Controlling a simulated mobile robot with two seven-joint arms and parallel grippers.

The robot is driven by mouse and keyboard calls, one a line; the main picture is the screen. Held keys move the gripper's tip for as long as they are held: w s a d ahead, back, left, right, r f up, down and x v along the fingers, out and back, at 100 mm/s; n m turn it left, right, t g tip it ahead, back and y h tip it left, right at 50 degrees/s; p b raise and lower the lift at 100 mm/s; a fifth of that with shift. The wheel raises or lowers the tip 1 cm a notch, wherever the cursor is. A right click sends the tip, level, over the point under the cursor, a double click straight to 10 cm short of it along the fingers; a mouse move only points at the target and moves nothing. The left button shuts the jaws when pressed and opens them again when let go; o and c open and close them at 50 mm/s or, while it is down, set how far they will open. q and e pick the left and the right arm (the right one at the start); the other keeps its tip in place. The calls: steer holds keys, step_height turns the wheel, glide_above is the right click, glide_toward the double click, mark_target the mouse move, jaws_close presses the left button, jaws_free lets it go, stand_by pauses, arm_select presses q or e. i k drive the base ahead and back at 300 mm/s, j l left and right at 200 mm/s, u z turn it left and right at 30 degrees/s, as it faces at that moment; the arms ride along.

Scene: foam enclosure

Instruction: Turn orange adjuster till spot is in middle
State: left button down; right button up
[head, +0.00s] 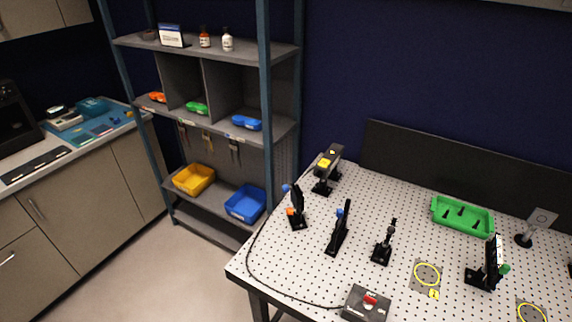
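The orange adjuster (290,211) is a small knob low on the left side of a black upright mount (297,203) at the left of the perforated table. A blue knob (287,187) sits higher on the same mount. A pale square card (541,217) on a round black base stands at the far right; it has a small mark near its middle, but I cannot tell whether that is a light spot. A black device with yellow labels (329,166) stands behind the mount. Neither of my grippers is in view.
The white perforated table (340,290) also carries black posts (339,230), (384,243), a mount with a green knob (488,265), a green tray (463,216) and a control box with a red switch (366,304). A cable runs along its left edge. A shelf rack (265,90) stands left.

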mark_target(290, 210)
steer(key=z, duration=2.4)
steer(key=j+u, duration=0.2)
steer(key=j, duration=0.2)
steer(key=i+j+u, duration=0.2)
steer(key=j, duration=0.2)
steer(key=j+u, duration=0.15)
steer(key=j, duration=0.25)
steer(key=i+j+u, duration=0.2)
steer(key=j, duration=0.15)
steer(key=i+j+u, duration=0.2)
steer(key=j, duration=0.15)
steer(key=k, duration=0.05)
